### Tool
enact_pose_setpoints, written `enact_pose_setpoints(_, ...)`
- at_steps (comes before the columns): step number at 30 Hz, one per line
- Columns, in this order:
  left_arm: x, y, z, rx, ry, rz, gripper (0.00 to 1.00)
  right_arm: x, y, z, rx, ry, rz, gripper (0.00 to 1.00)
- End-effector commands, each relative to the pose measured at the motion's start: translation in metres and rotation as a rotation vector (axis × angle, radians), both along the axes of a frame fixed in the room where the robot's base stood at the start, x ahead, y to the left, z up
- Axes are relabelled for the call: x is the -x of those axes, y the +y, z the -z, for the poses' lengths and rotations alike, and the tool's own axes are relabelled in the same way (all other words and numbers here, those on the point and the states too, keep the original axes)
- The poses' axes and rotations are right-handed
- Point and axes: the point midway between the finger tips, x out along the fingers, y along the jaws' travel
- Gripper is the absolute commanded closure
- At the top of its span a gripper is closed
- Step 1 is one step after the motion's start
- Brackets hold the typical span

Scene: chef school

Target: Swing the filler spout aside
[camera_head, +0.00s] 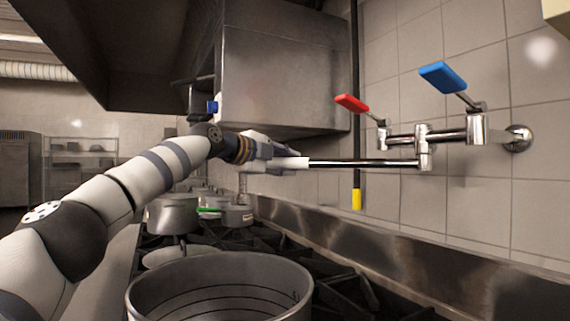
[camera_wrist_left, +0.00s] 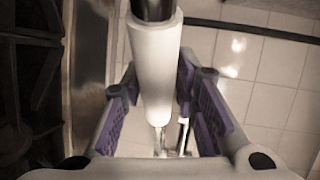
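The wall-mounted pot filler has a horizontal chrome spout (camera_head: 360,163) with a white sleeve (camera_head: 291,163) at its free end. It reaches left from the joint (camera_head: 424,150) under the red and blue valve handles. My left gripper (camera_head: 270,158) is at the sleeve. In the left wrist view the white sleeve (camera_wrist_left: 154,65) runs between the purple-padded fingers (camera_wrist_left: 157,85). In the head view the grip is partly hidden by the gripper itself. My right gripper is not in view.
A large open pot (camera_head: 222,265) stands on the stove in front, below the spout. Smaller pots (camera_head: 172,212) stand farther back. A steel box (camera_head: 285,80) hangs behind and above the gripper. The tiled wall (camera_head: 410,210) bounds the right side. A black pole with a yellow end (camera_head: 357,199) hangs behind the spout.

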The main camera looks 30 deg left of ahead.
Motion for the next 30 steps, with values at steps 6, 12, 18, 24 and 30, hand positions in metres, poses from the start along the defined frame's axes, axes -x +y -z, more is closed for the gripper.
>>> enact_pose_setpoints(6, 0.001, 0.0, -0.001, 0.002, -0.001, 0.002, 0.56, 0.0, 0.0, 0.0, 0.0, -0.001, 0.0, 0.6)
enact_pose_setpoints(12, 0.005, 0.0, -0.002, 0.0, 0.001, 0.003, 0.56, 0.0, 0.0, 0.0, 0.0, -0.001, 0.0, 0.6)
enact_pose_setpoints(18, 0.039, 0.01, -0.009, 0.001, -0.002, 0.004, 0.56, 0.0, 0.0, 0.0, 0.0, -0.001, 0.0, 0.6)
enact_pose_setpoints(24, 0.089, 0.022, -0.018, 0.002, -0.003, 0.003, 0.56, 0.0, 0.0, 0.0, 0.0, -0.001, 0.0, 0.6)
enact_pose_setpoints(30, 0.113, 0.028, -0.022, 0.003, -0.001, 0.002, 0.56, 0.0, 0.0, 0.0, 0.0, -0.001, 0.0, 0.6)
